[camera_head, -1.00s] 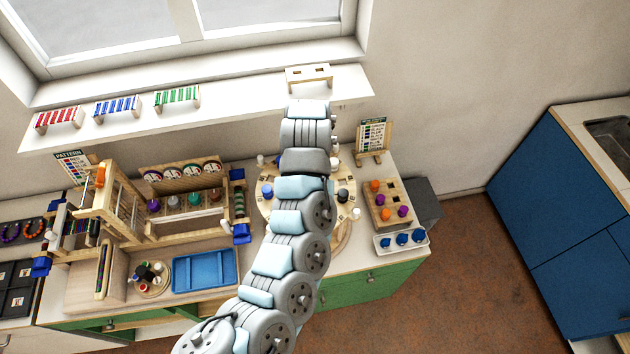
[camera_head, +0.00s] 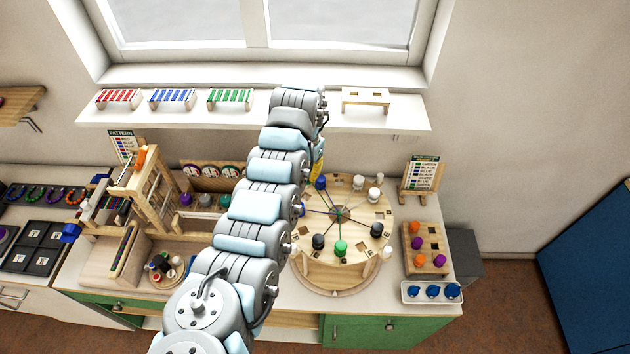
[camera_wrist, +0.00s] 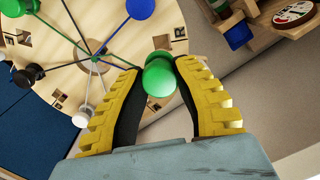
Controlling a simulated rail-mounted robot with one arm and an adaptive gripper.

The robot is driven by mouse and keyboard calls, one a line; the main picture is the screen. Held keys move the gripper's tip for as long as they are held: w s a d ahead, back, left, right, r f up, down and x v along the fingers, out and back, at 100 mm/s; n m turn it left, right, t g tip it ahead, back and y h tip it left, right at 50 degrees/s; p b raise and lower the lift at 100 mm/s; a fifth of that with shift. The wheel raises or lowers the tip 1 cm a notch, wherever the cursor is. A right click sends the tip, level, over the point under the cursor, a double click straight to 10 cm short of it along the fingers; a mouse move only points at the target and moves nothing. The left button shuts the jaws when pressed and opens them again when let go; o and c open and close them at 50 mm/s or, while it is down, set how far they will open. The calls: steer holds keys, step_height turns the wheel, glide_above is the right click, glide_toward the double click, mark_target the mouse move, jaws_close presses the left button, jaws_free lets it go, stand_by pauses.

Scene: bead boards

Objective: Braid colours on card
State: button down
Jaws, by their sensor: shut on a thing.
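The round wooden braiding disc (camera_head: 350,205) stands on the bench right of my arm, with threads running from its centre. In the head view it carries a green bobbin (camera_head: 341,248), black bobbins (camera_head: 377,229), a white bobbin (camera_head: 375,193) and a blue bobbin (camera_head: 320,182). My gripper (camera_head: 317,168) is at the disc's far left edge, mostly hidden by my arm. In the wrist view its yellow fingers (camera_wrist: 158,88) are shut on a green bobbin (camera_wrist: 158,77), with a thread running to it. I cannot tell whether it is seated or raised. A blue bobbin (camera_wrist: 140,8) is close by.
A card with colour words (camera_head: 423,175) stands behind the disc's right side. A peg block (camera_head: 425,262) and a white tray of blue pieces (camera_head: 410,291) are at right. A wooden loom frame (camera_head: 150,190) stands left. The wall shelf (camera_head: 240,118) runs behind my arm.

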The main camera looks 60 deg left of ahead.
mark_target(306, 186)
steer(key=shift+a, duration=0.1)
steer(key=shift+f, duration=0.15)
steer(key=shift+s+f+b, duration=0.15)
steer(key=shift+f+b, duration=0.45)
steer(key=shift+f, duration=0.45)
steer(key=shift+f+b, duration=0.6)
steer(key=shift+f, duration=0.35)
steer(key=shift+f+p, duration=0.2)
steer(key=shift+p, duration=0.2)
steer(key=shift+f, duration=0.1)
steer(key=shift+f, duration=0.5)
steer(key=shift+f, duration=0.15)
